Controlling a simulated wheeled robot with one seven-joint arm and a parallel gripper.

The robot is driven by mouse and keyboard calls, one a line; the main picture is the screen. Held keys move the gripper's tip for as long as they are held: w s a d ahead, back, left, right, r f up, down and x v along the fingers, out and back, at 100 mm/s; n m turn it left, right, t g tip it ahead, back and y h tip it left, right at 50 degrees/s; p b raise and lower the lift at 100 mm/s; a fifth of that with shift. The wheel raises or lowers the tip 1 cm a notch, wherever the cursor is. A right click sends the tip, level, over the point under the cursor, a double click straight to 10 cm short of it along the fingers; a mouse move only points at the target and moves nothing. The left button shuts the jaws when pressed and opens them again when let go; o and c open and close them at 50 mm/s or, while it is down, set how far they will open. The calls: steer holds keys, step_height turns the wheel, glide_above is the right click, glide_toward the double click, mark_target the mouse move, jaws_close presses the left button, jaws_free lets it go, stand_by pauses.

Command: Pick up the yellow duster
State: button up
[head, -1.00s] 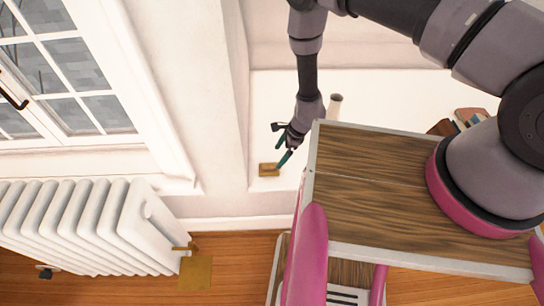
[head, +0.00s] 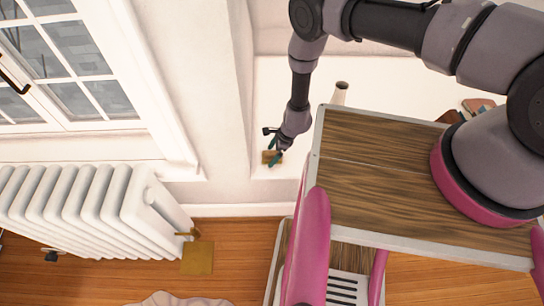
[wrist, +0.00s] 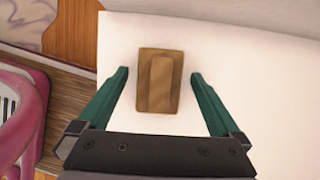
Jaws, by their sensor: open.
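The yellow duster (head: 267,158) is a small brownish-yellow block with a raised grip along its middle. It lies flat on the white ledge near its left end in the head view, partly covered there by my gripper. In the wrist view the duster (wrist: 160,82) lies just ahead of and between the two green fingers. My gripper (wrist: 160,78) is open and empty, with a gap on both sides of the duster. It also shows in the head view (head: 275,157), pointing down at the duster. I cannot tell how high the fingertips are above the ledge.
The white ledge (head: 300,115) also bears a small vase-like object (head: 341,92) and, farther right, some brownish objects (head: 478,106). A wall pillar (head: 215,90) stands left of the duster. A white radiator (head: 90,210) is below the window.

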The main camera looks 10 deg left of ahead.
mark_target(272, 152)
steer(key=c, duration=1.5)
step_height(272, 152, up, 10)
steer(key=shift+f, duration=0.1)
